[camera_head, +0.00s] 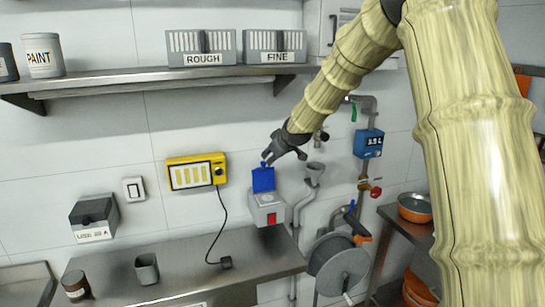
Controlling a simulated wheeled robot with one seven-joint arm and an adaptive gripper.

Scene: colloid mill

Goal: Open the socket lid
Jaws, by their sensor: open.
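The socket (268,208) is a light grey box with a red patch on its front, mounted on the wall above the table's right end. Its blue lid (263,179) stands raised at the back of the box, and the round socket face shows on top. My gripper (267,158) is dark and reaches in from the upper right. Its fingertips are at the top edge of the blue lid; I cannot tell whether they touch it. No object shows between the fingers.
A yellow panel (196,171) hangs left of the socket, its black cable running to a plug (226,262) on the steel table (200,272). Pipes with a blue meter (368,144) and a hose reel (338,264) stand right. A shelf (150,80) with bins runs above.

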